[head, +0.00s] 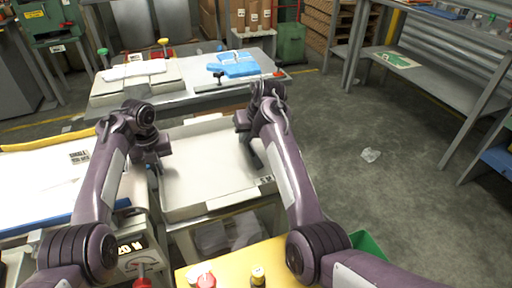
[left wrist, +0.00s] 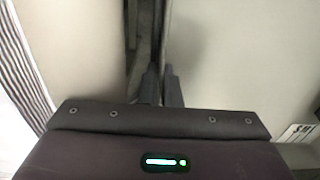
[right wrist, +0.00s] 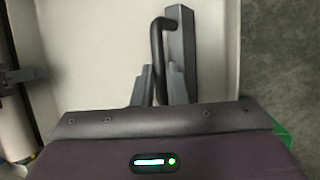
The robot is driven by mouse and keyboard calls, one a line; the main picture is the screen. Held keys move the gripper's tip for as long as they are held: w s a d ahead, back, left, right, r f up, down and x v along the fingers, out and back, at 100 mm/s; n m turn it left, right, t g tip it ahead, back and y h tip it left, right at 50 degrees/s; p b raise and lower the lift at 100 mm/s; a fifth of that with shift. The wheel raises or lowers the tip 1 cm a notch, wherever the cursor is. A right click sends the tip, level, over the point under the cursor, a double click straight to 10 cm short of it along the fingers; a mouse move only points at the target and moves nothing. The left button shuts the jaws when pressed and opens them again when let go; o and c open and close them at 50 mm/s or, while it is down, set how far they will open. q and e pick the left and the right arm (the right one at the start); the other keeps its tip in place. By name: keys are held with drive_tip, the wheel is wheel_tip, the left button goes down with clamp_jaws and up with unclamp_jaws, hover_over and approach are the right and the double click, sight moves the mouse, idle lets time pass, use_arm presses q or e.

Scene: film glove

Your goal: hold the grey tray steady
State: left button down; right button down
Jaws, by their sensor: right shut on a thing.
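The grey tray (head: 205,178) is a shallow, pale, empty box with raised walls on a stand in front of me. Its floor also shows in the left wrist view (left wrist: 235,65) and right wrist view (right wrist: 100,50). My right gripper (head: 252,160) is at its right side. In the right wrist view its fingers (right wrist: 160,85) are shut on a dark bar handle (right wrist: 157,45) on the tray. My left gripper (head: 155,168) is at the tray's left wall. In the left wrist view its fingers (left wrist: 162,85) are close together by the wall's edge, and their grip is unclear.
A white-topped table (head: 40,190) stands close on the left. A workbench (head: 185,95) with blue cloth (head: 235,65) is behind the tray. A yellow panel with buttons (head: 235,262) is in front. Open floor (head: 350,190) lies to the right.

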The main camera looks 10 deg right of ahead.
drive_tip(key=shift+r, duration=0.15)
drive_tip(key=c, duration=1.4)
unclamp_jaws()
drive_tip(key=shift+o, duration=0.2)
drive_tip(key=v, duration=1.2)
use_arm(q)
drive_tip(key=c, duration=1.6)
unclamp_jaws()
use_arm(e)
drive_tip(key=shift+d, duration=0.1)
use_arm(q)
drive_tip(key=shift+o, duration=0.2)
drive_tip(key=shift+r, duration=0.1)
